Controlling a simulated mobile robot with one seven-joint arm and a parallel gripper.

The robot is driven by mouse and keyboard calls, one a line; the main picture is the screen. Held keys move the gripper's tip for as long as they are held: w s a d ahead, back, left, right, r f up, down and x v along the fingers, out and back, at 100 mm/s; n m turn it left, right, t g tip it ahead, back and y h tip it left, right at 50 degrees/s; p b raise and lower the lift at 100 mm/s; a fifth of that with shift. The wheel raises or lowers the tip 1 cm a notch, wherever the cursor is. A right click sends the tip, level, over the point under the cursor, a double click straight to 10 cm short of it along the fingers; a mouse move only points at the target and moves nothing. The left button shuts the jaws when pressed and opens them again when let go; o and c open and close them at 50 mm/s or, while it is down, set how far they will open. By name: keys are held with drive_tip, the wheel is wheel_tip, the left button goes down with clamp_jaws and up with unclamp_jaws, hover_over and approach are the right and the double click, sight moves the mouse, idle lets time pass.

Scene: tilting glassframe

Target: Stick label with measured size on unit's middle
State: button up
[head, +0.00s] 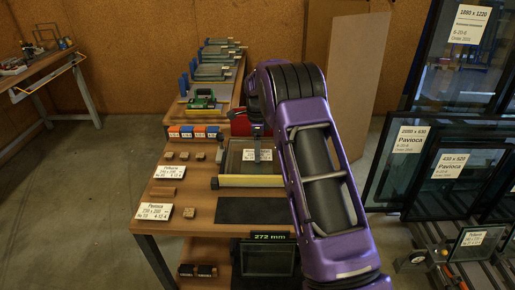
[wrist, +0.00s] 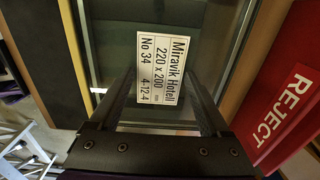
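The glass unit (head: 236,162) lies on the workbench behind a yellow bar; its pane also fills the middle of the wrist view (wrist: 115,35). A white label (head: 257,155) is over the pane, around its middle. In the wrist view the label (wrist: 160,55) reads "Miravik Hotell 220 x 200 mm No 34 4-12-4". My gripper (head: 257,132) points down just above the label. In the wrist view its two fingers (wrist: 163,88) are apart, with the label beyond and between their tips. I cannot tell whether the label touches the pane.
A red REJECT container (wrist: 283,110) is right beside the unit in the wrist view. A display (head: 269,236) reads 272 mm. Two other labels (head: 170,171) (head: 154,211) and small wooden blocks (head: 189,213) lie on the bench's left. Glass panes (head: 435,160) stand at right.

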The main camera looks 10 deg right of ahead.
drive_tip(key=shift+o, duration=1)
wheel_tip(320, 180, up, 17)
drive_tip(key=p, duration=0.2)
drive_tip(key=shift+r, duration=0.2)
